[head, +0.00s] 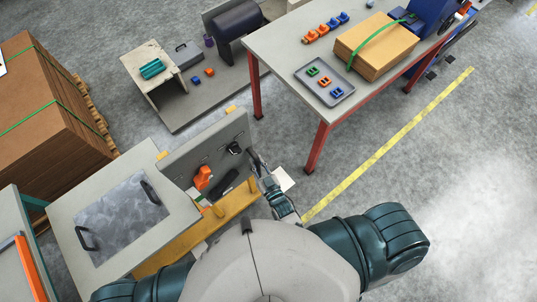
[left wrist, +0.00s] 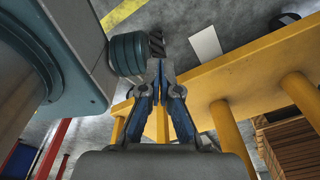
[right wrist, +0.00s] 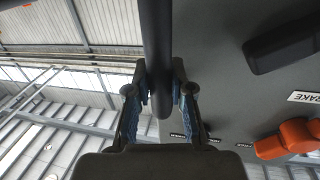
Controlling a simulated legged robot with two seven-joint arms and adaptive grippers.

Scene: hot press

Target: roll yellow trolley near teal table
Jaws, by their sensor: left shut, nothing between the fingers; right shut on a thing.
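The yellow trolley (head: 232,207) stands just in front of me, with a grey upright panel (head: 186,157) and a grey top carrying a metal plate (head: 122,218) with two black handles. My right gripper (head: 258,163) is at the panel's right end; in the right wrist view it is shut on a dark round bar (right wrist: 157,40). My left gripper (left wrist: 161,72) is shut and empty, beside the trolley's yellow beam (left wrist: 245,73); my body hides it in the head view. A table with teal legs (head: 40,211) is at the far left, partly cut off, close to the trolley's left side.
A pallet of brown boxes (head: 50,100) stands behind on the left. A grey platform (head: 215,92) lies behind the trolley. A red-legged table (head: 290,45) with small parts stands at the back right. Open floor with a yellow line (head: 390,145) lies to the right.

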